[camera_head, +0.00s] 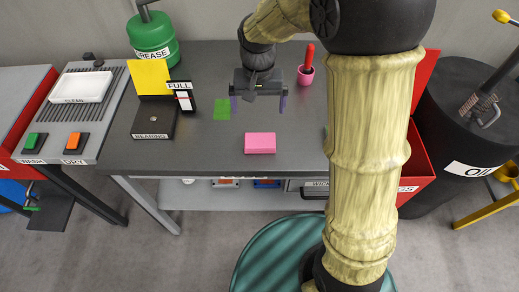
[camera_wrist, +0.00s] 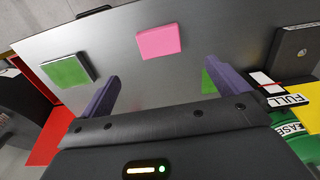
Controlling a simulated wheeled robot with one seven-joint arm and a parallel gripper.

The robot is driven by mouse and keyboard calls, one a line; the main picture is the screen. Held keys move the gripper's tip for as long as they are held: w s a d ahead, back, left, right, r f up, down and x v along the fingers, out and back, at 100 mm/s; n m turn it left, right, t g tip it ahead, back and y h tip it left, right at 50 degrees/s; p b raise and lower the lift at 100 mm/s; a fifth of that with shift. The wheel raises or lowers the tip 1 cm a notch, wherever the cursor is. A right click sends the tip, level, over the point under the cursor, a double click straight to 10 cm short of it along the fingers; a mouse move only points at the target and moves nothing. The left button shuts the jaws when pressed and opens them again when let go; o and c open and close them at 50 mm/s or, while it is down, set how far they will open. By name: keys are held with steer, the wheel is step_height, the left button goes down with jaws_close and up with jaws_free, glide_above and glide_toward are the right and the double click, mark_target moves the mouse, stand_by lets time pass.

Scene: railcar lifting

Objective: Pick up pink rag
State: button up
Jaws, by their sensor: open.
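The pink rag (camera_head: 260,143) is a flat pink block lying near the front edge of the dark grey table (camera_head: 195,155). It also shows in the wrist view (camera_wrist: 159,42), ahead of the fingers and not between them. My gripper (camera_head: 258,102) is above the table, behind the rag in the head view, with its two purple fingers spread apart. In the wrist view my gripper (camera_wrist: 168,90) is open, with nothing between its fingers.
A green patch (camera_head: 222,109) lies left of the rag. A pink cup (camera_head: 305,76) with a red-handled tool stands at the back. A bearing box (camera_head: 154,120) and grease can (camera_head: 153,38) are at left. A second green piece (camera_wrist: 68,70) shows in the wrist view. The table around the rag is clear.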

steer(key=shift+r, duration=0.1)
steer(key=p, duration=0.1)
glide_above(260, 142)
steer(key=f, duration=1.2)
steer(key=shift+s+a+f, duration=0.15)
steer(key=shift+s+a, duration=0.05)
steer(key=shift+s, duration=0.05)
steer(key=shift+w+d+f+p, duration=0.15)
steer(key=shift+f+p, duration=0.75)
steer(key=shift+f, duration=1.7)
steer(key=shift+c, duration=0.4)
steer(key=c, duration=0.6)
